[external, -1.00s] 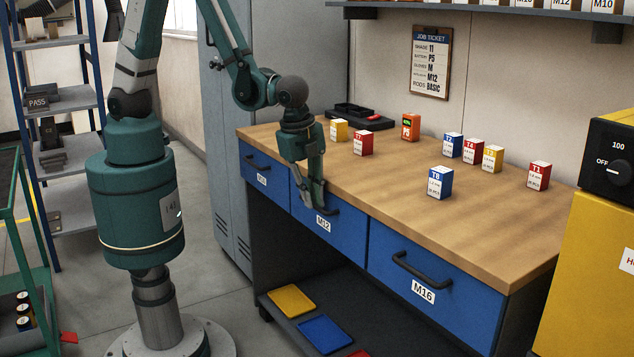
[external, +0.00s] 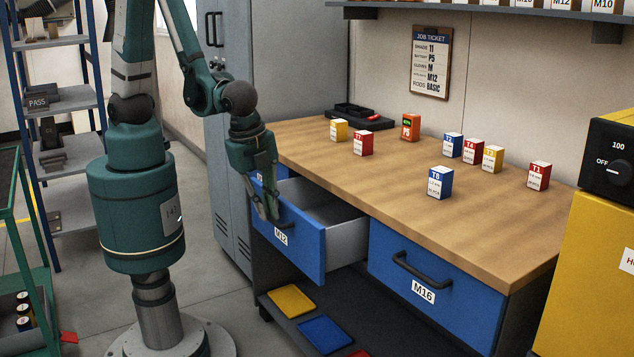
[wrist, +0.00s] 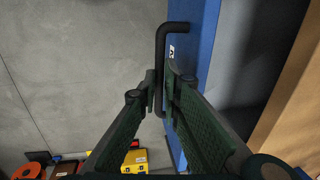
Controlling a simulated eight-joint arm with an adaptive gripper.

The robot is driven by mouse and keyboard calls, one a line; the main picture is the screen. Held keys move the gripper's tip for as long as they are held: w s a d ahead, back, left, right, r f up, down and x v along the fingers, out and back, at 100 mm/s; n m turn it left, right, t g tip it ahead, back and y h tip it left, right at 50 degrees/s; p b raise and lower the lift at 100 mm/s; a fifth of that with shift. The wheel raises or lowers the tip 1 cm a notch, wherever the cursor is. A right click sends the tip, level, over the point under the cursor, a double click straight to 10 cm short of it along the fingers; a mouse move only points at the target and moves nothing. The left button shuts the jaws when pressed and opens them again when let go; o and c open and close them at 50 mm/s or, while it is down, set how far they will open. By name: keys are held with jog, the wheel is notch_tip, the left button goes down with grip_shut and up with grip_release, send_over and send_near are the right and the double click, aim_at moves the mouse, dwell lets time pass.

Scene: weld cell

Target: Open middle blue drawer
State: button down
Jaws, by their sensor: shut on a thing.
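The middle blue drawer (external: 300,248), labelled M12, stands well out from the workbench, and its grey side wall (external: 347,242) and part of its inside show. My gripper (external: 268,212) is at the drawer's front, shut on its dark handle. In the wrist view, my gripper (wrist: 163,92) has one finger on each side of the black handle (wrist: 162,42), with the blue drawer front (wrist: 196,45) to the right. In the external view, my gripper hides most of the handle.
The right blue drawer (external: 435,283), labelled M16, is closed. The left drawer is mostly hidden behind my gripper. Several small boxes, such as the blue T8 box (external: 440,182), stand on the wooden bench top (external: 400,215). Coloured trays lie on the lower shelf (external: 275,308).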

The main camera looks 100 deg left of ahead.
jog(key=s+d+b, duration=0.1)
jog(key=s+d, duration=1.2)
jog(key=shift+b, duration=0.3)
jog(key=shift+s+d, duration=0.1)
jog(key=c, duration=2.8)
grip_release()
jog(key=shift+r, duration=0.15)
jog(key=shift+s+d+r, duration=0.25)
jog(key=shift+r, duration=1.65)
jog(key=shift+s+d+r, duration=0.3)
jog(key=shift+r, duration=1.65)
jog(key=shift+s+d+r, duration=0.25)
jog(key=shift+r, duration=1.65)
jog(key=shift+w+a, duration=0.1)
